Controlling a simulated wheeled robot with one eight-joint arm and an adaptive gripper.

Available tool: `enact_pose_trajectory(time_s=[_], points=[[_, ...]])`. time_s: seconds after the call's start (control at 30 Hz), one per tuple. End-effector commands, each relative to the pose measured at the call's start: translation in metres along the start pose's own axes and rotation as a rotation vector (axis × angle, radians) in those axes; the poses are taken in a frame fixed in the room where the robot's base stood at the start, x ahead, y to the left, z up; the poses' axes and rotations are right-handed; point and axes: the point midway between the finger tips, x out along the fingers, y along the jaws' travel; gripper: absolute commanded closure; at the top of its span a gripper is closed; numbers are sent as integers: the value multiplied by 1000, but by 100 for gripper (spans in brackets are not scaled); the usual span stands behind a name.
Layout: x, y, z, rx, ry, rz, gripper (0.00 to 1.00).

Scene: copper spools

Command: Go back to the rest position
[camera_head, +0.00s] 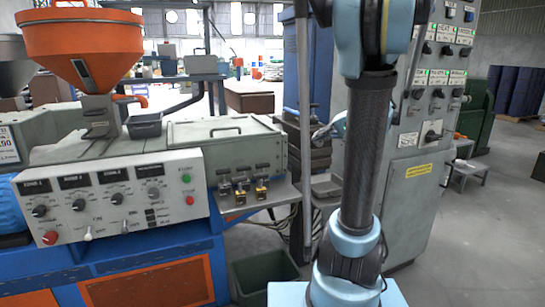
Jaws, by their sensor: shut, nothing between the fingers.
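My own arm rises in front of me right of the middle, with a dark upright link between light blue joints. A small light blue part of it shows behind the dark link. I cannot make out my gripper or its fingers in this view. Small metal pieces with yellow parts (240,192) sit on a grey shelf (284,192) at the right end of the machine. They are too small to tell more.
A machine with an orange hopper (80,46) and a control panel (112,197) fills the left. A small dark grey bin (145,126) sits on it. A grey control cabinet (412,185) stands close behind my arm. A dark green bin (263,275) is below. Floor at right is open.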

Motion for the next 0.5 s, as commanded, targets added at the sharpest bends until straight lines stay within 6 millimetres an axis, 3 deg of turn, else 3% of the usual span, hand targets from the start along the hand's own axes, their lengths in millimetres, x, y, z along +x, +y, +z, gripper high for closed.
enact_pose_trajectory(time_s=[0.1, 0.5], points=[[7, 3, 46, -23, -62, 87, 100], [2, 44, 181, -127, -223, 396, 100]])
